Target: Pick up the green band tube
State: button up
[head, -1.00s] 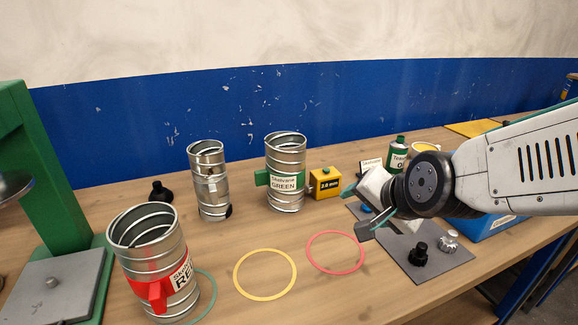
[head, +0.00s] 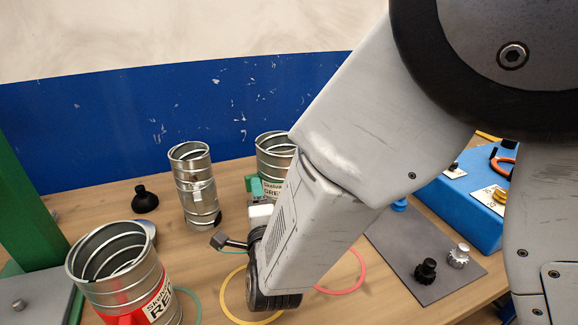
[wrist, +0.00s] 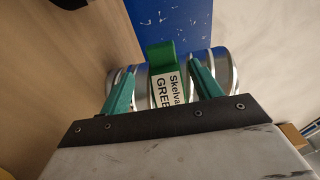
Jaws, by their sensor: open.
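The green band tube (head: 275,147) is a ribbed metal cylinder standing upright on the bench. In the head view my arm hides its lower right part. My gripper (head: 237,213) is open in front of it, with its teal fingers apart. In the wrist view the tube (wrist: 225,68) lies across the picture beyond my gripper (wrist: 160,78). Its green band (wrist: 161,55) and white label (wrist: 167,90) show between the two fingers. I cannot tell whether a finger touches the tube.
A plain metal tube (head: 195,185) stands close on the left, and a red band tube (head: 122,270) stands at the front left. Yellow (head: 227,300) and pink (head: 358,270) rings mark the bench. A grey mat (head: 410,240) holds black and silver knobs.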

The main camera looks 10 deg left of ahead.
jog(key=x, duration=0.4)
jog(key=shift+w+a+r, duration=0.15)
jog(key=shift+w+r, duration=0.05)
